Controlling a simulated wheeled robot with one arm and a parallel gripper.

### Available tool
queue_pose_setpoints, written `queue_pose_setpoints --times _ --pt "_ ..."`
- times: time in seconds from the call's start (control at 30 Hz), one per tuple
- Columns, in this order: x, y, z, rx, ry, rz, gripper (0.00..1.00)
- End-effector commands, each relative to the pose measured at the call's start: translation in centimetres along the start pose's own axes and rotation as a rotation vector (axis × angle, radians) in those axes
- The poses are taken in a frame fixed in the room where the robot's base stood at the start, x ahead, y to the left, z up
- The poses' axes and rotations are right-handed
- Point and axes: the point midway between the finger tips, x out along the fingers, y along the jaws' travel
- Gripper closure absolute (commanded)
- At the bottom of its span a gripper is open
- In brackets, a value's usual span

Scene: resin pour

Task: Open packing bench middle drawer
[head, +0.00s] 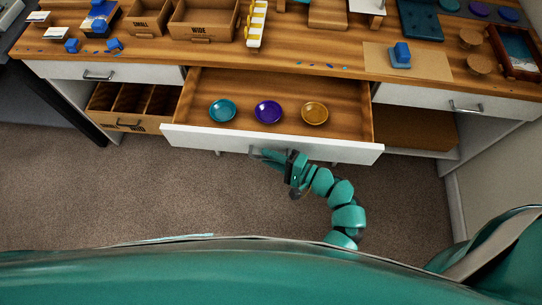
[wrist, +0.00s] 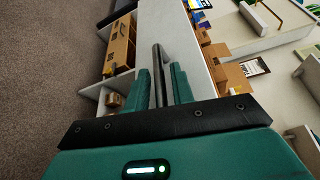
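The middle drawer (head: 240,141) of the packing bench is pulled well out. Its white front stands clear of the bench, and its wooden floor shows. In it lie a teal dish (head: 222,110), a purple dish (head: 268,111) and an amber dish (head: 314,113). My gripper (head: 268,155) is at the drawer front, by its handle. In the wrist view the dark bar handle (wrist: 157,62) runs between the two teal fingers of my gripper (wrist: 160,85), which look closed around it. The exact finger contact is hard to make out.
White drawers at the left (head: 65,71) and right (head: 460,104) look shut. A wooden divided box (head: 122,124) sits in the bay below left. The bench top (head: 300,56) holds boxes, blue pieces and a tray. Carpet (head: 120,190) before the bench is clear.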

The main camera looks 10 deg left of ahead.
Motion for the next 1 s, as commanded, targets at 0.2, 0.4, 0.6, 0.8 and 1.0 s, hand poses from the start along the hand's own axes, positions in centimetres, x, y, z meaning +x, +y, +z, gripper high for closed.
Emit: queue_pose_setpoints --times 0.2,0.4,0.6,0.8,1.0 --pt "0.0 0.0 0.0 0.0 -0.001 -0.001 0.67" --pt "0.0 0.0 0.0 0.0 -0.001 -0.001 0.67" --pt "-0.3 0.0 -0.1 0.0 0.001 -0.001 0.67" --pt "-2.3 0.1 -0.2 0.0 0.004 -0.001 0.67" --pt "-5.0 0.1 -0.3 -0.001 0.008 -0.001 0.67"
